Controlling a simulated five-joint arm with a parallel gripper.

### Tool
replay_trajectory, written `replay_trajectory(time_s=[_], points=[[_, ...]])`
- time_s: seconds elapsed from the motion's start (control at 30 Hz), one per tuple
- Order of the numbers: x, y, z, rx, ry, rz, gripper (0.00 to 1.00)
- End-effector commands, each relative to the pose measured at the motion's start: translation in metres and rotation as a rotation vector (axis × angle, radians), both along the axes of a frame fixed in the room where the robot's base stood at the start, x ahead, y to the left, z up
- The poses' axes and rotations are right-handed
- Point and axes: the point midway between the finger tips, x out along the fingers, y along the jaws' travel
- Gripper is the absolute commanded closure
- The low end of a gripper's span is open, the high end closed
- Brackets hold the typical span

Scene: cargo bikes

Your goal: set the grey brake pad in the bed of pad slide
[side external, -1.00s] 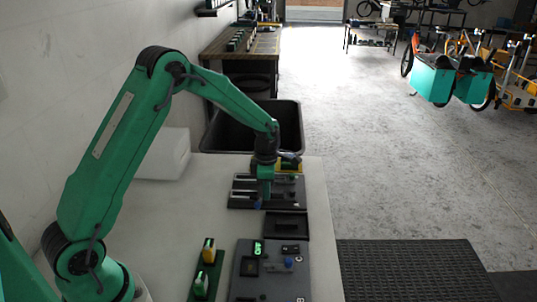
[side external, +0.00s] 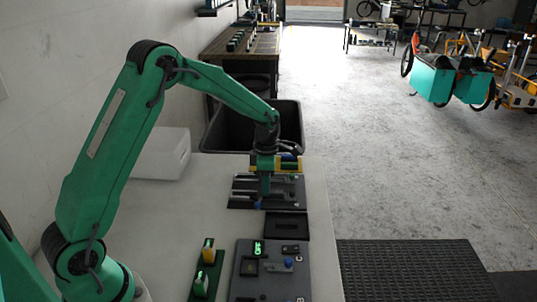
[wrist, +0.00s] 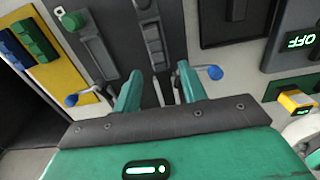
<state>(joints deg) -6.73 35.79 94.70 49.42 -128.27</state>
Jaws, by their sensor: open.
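The grey panel (wrist: 185,40) with the slides lies below my gripper. A dark channel in it holds a ridged grey piece (wrist: 151,35) that looks like the brake pad lying lengthwise in the pad slide. Its near end is close to my fingertips, and I cannot tell how deep it sits. My gripper (wrist: 157,85) is open, its two green fingers apart with nothing clearly held between them. In the side view my gripper (side external: 265,184) is over the panel (side external: 243,203) and hides much of the slide and pad.
A yellow tray (wrist: 58,75) holds blue and green ribbed pieces. A black tray (side external: 286,225) and a grey switch panel (side external: 270,278) stand nearer the side camera. A black bin (side external: 221,128) is behind.

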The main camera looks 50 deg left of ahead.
Motion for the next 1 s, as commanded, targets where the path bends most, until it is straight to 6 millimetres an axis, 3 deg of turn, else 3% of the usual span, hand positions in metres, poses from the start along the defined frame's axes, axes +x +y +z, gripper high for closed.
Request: replay_trajectory(time_s=[0.3, 0.67, 0.87, 1.0], points=[[0.0, 0.0, 0.039, 0.001, -0.002, 0.0, 0.58], [0.0, 0.0, 0.049, 0.001, -0.002, -0.005, 0.58], [-0.007, -0.003, 0.062, 0.004, -0.02, -0.082, 0.58], [-0.018, -0.008, 0.083, 0.011, -0.047, -0.21, 0.58]])
